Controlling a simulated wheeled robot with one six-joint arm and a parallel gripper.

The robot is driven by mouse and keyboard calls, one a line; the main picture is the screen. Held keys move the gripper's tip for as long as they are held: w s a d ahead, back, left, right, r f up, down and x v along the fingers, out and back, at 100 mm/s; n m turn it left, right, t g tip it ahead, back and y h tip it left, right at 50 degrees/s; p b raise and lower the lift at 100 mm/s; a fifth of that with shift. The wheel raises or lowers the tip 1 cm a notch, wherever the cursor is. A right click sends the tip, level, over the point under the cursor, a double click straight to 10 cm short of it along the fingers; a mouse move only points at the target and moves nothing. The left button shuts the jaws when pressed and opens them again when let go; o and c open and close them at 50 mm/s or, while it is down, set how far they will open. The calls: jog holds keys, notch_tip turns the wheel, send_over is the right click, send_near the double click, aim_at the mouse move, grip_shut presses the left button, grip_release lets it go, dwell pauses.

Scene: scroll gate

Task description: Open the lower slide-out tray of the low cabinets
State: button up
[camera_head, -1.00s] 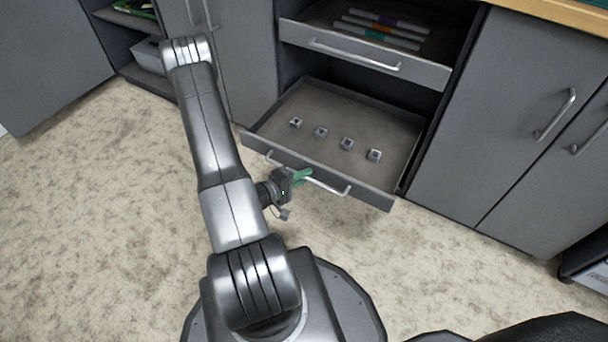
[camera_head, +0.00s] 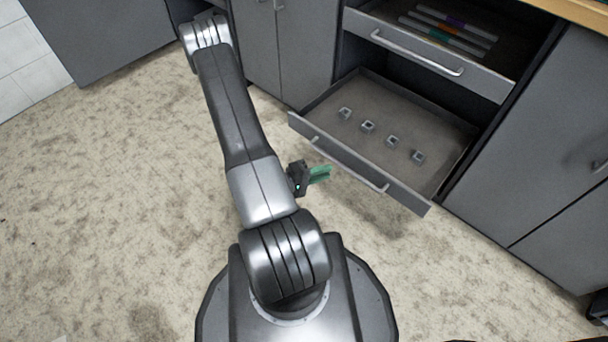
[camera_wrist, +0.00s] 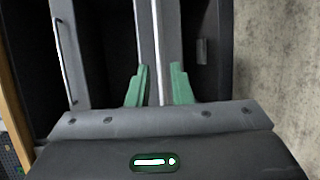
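The lower slide-out tray (camera_head: 402,187) of the low cabinets stands pulled out in the head view, with its inside showing. Its bar handle (camera_head: 350,165) runs along the front and shows over most of its length. My gripper (camera_head: 326,174) has green fingers and is just in front of the handle, apparently clear of it. In the wrist view my gripper (camera_wrist: 159,84) has its two fingers apart with nothing clamped between them.
Several small grey square pieces (camera_head: 392,141) lie in the lower tray. The upper tray (camera_head: 430,52) above holds several marker-like sticks and is partly out. Closed cabinet doors (camera_head: 545,135) stand to the right. Open speckled floor (camera_head: 120,200) lies to the left.

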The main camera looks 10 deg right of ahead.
aim_at(342, 167)
jog(key=p+v, duration=0.1)
jog(key=v, duration=0.5)
dwell(0.6)
jog(key=shift+b+x, duration=1.7)
jog(key=shift+x, duration=5.2)
